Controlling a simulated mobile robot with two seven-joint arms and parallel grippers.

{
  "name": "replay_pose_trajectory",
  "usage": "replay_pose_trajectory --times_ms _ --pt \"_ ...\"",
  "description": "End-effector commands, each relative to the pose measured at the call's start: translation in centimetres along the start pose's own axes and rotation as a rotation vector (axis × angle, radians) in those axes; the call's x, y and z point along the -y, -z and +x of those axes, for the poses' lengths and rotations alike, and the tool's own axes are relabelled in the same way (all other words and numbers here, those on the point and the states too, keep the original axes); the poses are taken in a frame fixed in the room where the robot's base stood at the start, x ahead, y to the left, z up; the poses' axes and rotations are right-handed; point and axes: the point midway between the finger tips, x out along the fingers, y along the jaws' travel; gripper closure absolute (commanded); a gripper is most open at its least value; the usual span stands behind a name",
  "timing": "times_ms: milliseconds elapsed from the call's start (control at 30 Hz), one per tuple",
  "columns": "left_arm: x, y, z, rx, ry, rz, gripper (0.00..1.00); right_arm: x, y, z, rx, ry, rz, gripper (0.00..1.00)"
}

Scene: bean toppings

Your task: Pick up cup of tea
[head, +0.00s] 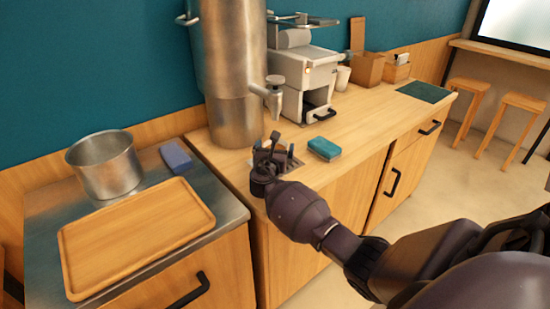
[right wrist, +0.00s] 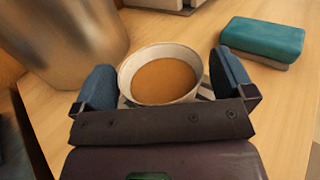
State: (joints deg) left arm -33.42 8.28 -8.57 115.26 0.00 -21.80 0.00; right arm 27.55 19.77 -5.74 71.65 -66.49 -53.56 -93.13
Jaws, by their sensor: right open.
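The cup of tea (right wrist: 164,82) is a white round cup filled with brown liquid, seen from above in the right wrist view. My right gripper (right wrist: 163,84) is open, with one blue-grey finger on each side of the cup. I cannot tell whether either finger touches it. In the head view my right gripper (head: 274,152) is over the wooden counter below the metal dispenser's tap, and it mostly hides the cup. My left gripper is not in view.
A tall metal dispenser (head: 230,75) stands left of the gripper. A teal sponge (head: 324,149) lies to the right. A white machine (head: 307,78) is behind. A wooden tray (head: 135,235) and metal pot (head: 105,165) are at left.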

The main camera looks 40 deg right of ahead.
Motion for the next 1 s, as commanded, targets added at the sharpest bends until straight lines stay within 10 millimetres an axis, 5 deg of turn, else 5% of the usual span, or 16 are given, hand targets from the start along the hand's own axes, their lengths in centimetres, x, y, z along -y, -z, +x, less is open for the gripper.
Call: replay_pose_trajectory --times_ms 267,600,1000 --pt "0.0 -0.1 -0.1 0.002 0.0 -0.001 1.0 0.0 0.0 0.4 0.0 0.0 0.001 0.0" --pt "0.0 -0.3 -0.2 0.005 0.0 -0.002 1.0 0.0 0.0 0.3 -0.001 0.0 0.0 0.48" --pt "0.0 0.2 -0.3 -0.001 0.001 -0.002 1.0 0.0 -1.0 0.3 0.001 -0.001 0.003 0.48"
